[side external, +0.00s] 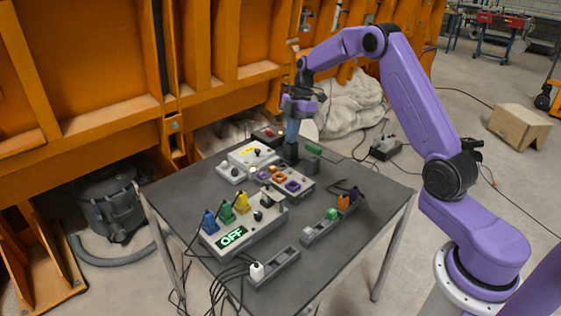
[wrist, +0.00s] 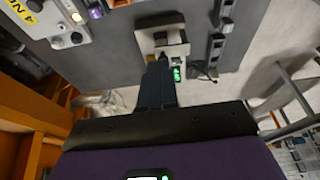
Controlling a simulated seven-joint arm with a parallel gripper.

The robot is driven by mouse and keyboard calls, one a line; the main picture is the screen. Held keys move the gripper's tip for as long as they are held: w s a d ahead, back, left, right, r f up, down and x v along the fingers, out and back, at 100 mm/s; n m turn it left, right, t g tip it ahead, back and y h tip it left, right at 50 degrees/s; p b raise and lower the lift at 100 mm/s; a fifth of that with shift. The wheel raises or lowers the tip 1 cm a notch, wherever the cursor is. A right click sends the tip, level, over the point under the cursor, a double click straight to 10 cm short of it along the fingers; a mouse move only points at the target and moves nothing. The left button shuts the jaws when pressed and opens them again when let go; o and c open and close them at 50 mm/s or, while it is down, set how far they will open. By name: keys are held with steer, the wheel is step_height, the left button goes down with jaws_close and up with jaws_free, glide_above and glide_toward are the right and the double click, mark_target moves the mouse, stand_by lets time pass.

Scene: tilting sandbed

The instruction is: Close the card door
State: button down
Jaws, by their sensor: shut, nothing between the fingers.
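My gripper (side external: 291,140) points down at the far side of the grey table, with its fingers together and nothing visible between them. In the wrist view its fingertips (wrist: 161,58) are over or against a small pale unit (wrist: 178,36) with a dark upper edge. A small green part (wrist: 177,74) shows beside the fingers. I cannot clearly make out the card door; the fingers hide part of this unit. I cannot tell whether the door is open or whether the fingers touch it.
The table (side external: 165,190) holds a box with a green OFF display (side external: 232,237) and coloured plugs. A panel with orange and purple sockets (side external: 285,180) and a white box with a yellow label (side external: 250,153) stand near my gripper. Slotted strips (side external: 320,229) lie at the right. Cables hang at the front.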

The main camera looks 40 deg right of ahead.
mark_target(269, 181)
steer(key=a+f+n, duration=0.1)
steer(key=a+f, duration=0.6)
steer(key=f, duration=0.3)
steer(key=shift+w+f, duration=0.15)
steer(key=shift+w, duration=0.15)
steer(key=shift+a+f+n+g, duration=0.1)
steer(key=shift+a+n+g, duration=0.2)
steer(key=shift+a+n, duration=0.25)
steer(key=shift+a, duration=0.1)
steer(key=shift+s, duration=0.1)
